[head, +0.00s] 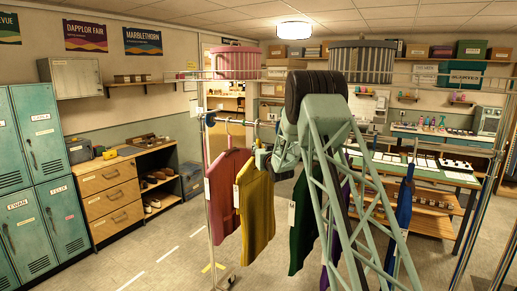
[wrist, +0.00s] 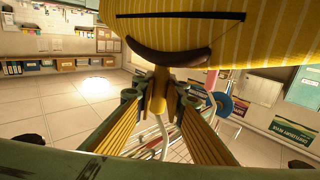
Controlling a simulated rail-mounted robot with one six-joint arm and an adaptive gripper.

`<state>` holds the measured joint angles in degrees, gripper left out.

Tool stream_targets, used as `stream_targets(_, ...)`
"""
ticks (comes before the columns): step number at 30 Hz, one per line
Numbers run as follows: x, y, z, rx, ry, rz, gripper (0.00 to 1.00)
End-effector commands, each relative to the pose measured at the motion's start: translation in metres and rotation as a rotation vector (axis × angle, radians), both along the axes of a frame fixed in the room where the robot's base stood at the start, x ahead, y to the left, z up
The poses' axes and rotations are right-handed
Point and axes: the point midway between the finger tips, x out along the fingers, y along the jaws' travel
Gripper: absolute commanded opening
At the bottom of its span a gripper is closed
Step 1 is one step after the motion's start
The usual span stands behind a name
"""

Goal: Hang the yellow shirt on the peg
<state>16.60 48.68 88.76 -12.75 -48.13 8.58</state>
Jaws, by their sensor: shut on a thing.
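The yellow shirt (head: 257,200) hangs upright in the middle of the head view, just right of a magenta garment. In the wrist view the striped yellow shirt (wrist: 190,30) fills the top, with its dark collar opening towards me. My gripper (wrist: 159,90) is shut on a yellow stem at the shirt's collar; a pale curved hook runs on from it. In the head view my gripper (head: 263,158) is beside the shirt's upper right, partly hidden by my arm. A rail with a blue end (head: 210,118) is above the shirts; I cannot tell which part is the peg.
The magenta garment (head: 228,190) hangs close on the left. A dark green garment (head: 301,220) hangs to the right, partly behind my arm, and a blue one (head: 403,215) farther right. A wire shelf with a pink tub (head: 236,62) is above. Open floor (head: 165,250) lies at front left.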

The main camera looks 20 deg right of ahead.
Motion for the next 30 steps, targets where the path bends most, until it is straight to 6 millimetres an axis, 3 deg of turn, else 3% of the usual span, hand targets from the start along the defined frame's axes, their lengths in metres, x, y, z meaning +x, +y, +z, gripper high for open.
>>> stream_targets(6,0.0001,0.0001,0.0013,0.000,-0.001,0.000,0.00)
stream_targets(7,0.0001,0.0001,0.0013,0.000,-0.001,0.000,0.12)
stream_targets(12,0.0001,0.0000,0.0008,0.000,-0.001,0.000,0.27)
stream_targets(18,0.0000,0.0000,0.0004,0.000,0.000,0.000,0.27)
stream_targets(24,-0.0001,0.0000,-0.0004,0.000,0.001,0.000,0.44)
stream_targets(30,0.0000,0.0000,-0.0001,0.000,0.000,0.000,0.45)
